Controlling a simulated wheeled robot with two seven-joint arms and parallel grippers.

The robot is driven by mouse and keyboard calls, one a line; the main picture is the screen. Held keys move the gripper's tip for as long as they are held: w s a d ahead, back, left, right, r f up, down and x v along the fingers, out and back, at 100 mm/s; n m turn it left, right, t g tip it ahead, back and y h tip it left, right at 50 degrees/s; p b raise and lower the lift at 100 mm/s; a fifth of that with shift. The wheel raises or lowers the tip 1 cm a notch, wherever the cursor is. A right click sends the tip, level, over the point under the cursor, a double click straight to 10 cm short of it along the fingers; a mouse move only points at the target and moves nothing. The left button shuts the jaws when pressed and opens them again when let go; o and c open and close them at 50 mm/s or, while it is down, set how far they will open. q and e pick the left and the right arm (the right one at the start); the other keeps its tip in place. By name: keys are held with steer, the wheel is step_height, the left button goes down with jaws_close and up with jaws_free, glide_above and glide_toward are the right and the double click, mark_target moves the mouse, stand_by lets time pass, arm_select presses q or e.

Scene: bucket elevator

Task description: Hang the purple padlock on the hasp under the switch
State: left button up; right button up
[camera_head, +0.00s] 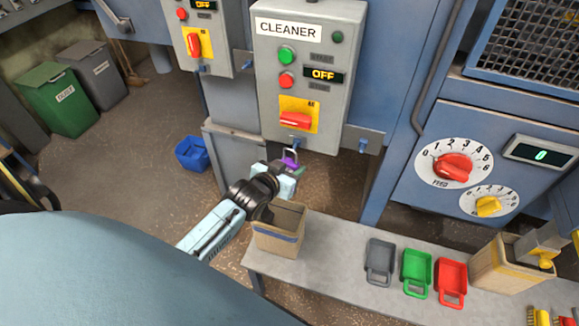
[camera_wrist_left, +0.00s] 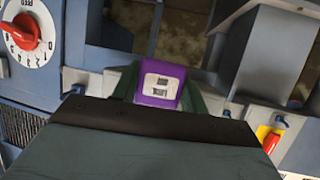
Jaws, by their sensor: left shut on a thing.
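The purple padlock (camera_head: 290,162) is in my left gripper (camera_head: 292,170), with its shackle pointing up. It hangs just below the grey CLEANER switch box (camera_head: 306,60). The box has a red switch handle (camera_head: 296,120) on a yellow plate, with a small blue hasp (camera_head: 297,145) under it. The shackle looks close below the hasp; I cannot tell whether they touch. In the left wrist view the padlock body (camera_wrist_left: 158,86) sits between the dark green fingers; its shackle is hidden. My right gripper is out of view.
A cardboard box (camera_head: 280,238) stands on the bench (camera_head: 335,268) just below my left gripper. Grey (camera_head: 380,262), green (camera_head: 416,272) and red (camera_head: 452,283) scoops lie further right. A second switch box (camera_head: 197,40) is at left. Another blue fitting (camera_head: 363,145) sits right of the CLEANER box.

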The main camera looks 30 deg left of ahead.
arm_select(q)
steer(key=shift+w, duration=0.15)
stand_by(0.3)
steer(key=shift+w+a+b, duration=0.15)
steer(key=shift+w+a, duration=0.05)
steer(key=shift+w, duration=0.6)
steer(key=shift+w+a+b, duration=0.15)
steer(key=shift+w+a, duration=0.05)
steer(key=shift+w, duration=0.6)
steer(key=shift+f+b, duration=0.4)
steer(key=shift+f, duration=0.4)
steer(key=o, duration=1.1)
steer(key=shift+s, duration=0.1)
